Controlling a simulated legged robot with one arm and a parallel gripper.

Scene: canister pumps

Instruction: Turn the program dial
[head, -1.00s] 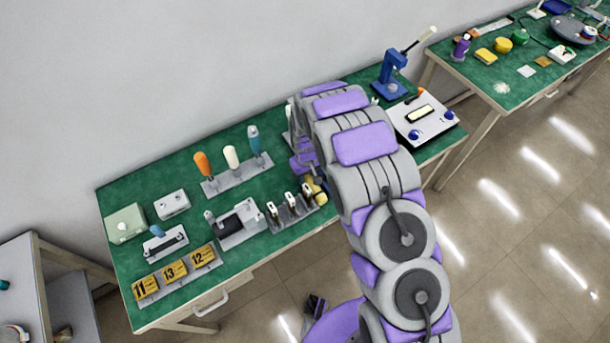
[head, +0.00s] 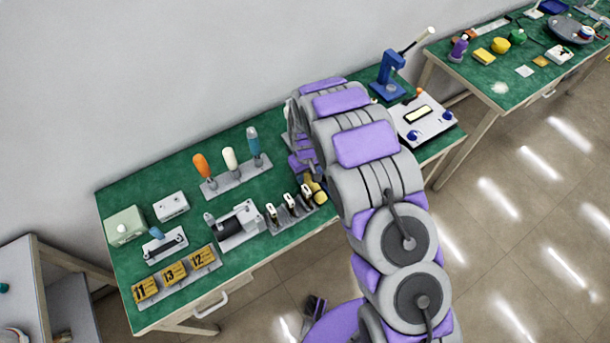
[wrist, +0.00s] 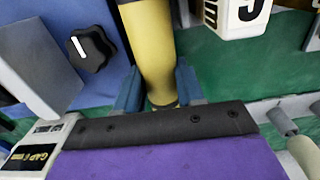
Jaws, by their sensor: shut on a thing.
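A black lobed dial (wrist: 92,48) with a white pointer mark sits on a blue panel (wrist: 45,45) at the upper left of the wrist view. My gripper (wrist: 158,88) has its blue fingers on both sides of a yellow cylindrical piece (wrist: 150,45) and is shut on it. The dial is to the left of the gripper and apart from it. The yellow piece runs up out of the wrist view, so its far end is hidden. In the head view my arm covers most of the gripper and the dial is not visible.
A white block with black digits (wrist: 240,15) is at the upper right of the wrist view. A grey plate (wrist: 35,65) stands at the left. In the head view, the green bench (head: 130,280) holds several fixtures, including a handle rack (head: 235,180) and yellow number tags (head: 175,273).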

